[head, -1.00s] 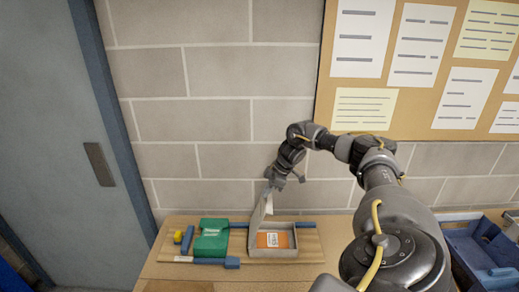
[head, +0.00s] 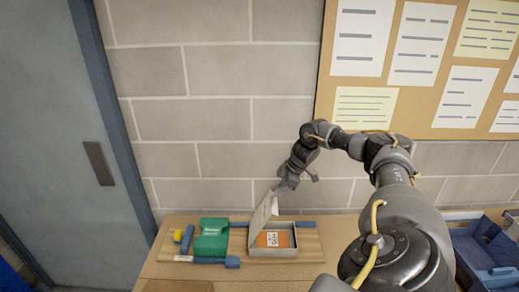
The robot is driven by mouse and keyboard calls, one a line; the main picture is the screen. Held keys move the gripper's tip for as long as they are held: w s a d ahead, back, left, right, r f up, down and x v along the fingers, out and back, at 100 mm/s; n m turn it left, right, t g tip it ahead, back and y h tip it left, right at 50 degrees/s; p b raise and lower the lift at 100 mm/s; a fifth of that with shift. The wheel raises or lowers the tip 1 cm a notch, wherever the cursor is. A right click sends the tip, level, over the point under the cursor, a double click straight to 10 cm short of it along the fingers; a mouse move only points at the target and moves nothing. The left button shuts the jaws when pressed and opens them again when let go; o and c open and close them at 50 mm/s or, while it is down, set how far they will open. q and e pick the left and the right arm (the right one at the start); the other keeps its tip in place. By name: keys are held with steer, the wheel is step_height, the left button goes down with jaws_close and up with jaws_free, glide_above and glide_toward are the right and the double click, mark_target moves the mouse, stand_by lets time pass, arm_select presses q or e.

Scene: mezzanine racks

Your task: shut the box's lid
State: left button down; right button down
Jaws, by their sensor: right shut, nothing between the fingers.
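A grey box (head: 273,252) stands on the wooden table with its lid (head: 263,212) raised at its left side, tilted a little to the right over the box. An orange item with a white label (head: 272,240) lies inside. My right gripper (head: 280,190) is shut and empty at the top edge of the lid; whether it touches the lid I cannot tell. My left gripper is not in view.
A green packet (head: 211,240) lies left of the box, beside blue pieces and a small yellow thing (head: 178,235). A blue bin (head: 485,250) stands at the far right. A block wall with a pinboard (head: 400,65) is behind the table.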

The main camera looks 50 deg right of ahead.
step_height(320, 180, up, 7)
stand_by(0.8)
